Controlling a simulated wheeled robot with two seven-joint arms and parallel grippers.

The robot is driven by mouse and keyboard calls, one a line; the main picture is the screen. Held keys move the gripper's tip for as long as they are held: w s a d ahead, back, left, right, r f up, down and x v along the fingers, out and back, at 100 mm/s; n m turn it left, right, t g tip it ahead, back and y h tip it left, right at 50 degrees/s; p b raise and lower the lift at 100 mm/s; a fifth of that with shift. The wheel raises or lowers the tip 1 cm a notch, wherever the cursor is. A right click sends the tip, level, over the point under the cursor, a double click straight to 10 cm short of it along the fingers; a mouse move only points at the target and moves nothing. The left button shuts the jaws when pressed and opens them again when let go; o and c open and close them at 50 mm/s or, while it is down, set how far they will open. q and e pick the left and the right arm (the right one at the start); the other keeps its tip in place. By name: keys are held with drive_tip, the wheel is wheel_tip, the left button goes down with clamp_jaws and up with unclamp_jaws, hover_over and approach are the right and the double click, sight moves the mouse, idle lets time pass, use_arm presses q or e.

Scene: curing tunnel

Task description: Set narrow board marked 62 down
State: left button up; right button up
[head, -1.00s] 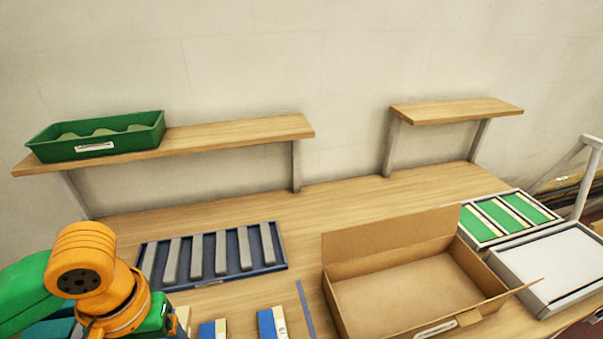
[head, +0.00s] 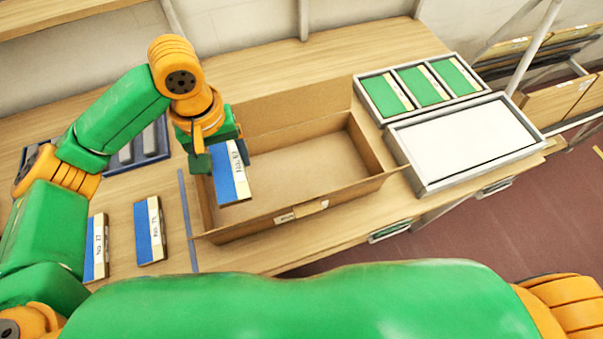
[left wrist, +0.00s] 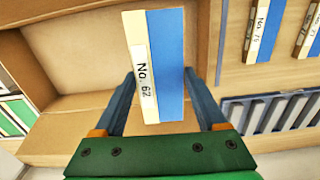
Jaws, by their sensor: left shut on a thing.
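The narrow board marked 62 (head: 230,178) is blue with a cream labelled strip. My left gripper (head: 220,150) is shut on it and holds it over the left part of the open cardboard box (head: 318,165). In the left wrist view the board (left wrist: 168,62) lies between the two fingers of the left gripper (left wrist: 164,105), its label "No. 62" readable. The box (left wrist: 75,45) shows beneath and to the left there. I cannot tell whether the board touches the box floor. My right gripper is not in view.
Two similar blue boards (head: 149,230) (head: 95,248) lie on the table left of the box, past a thin blue strip (head: 187,220). A blue slotted rack (head: 160,152) is partly behind my arm. Right of the box are a tray of green boards (head: 420,88) and a white-topped tray (head: 465,140).

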sight(227, 164)
use_arm(q)
wheel_tip(227, 164, down, 3)
drive_tip(key=shift+b, duration=0.3)
wheel_tip(227, 164, down, 10)
drive_tip(key=shift+r, duration=0.1)
drive_tip(key=o, duration=1.3)
wheel_tip(227, 164, up, 12)
drive_tip(key=shift+r, duration=0.1)
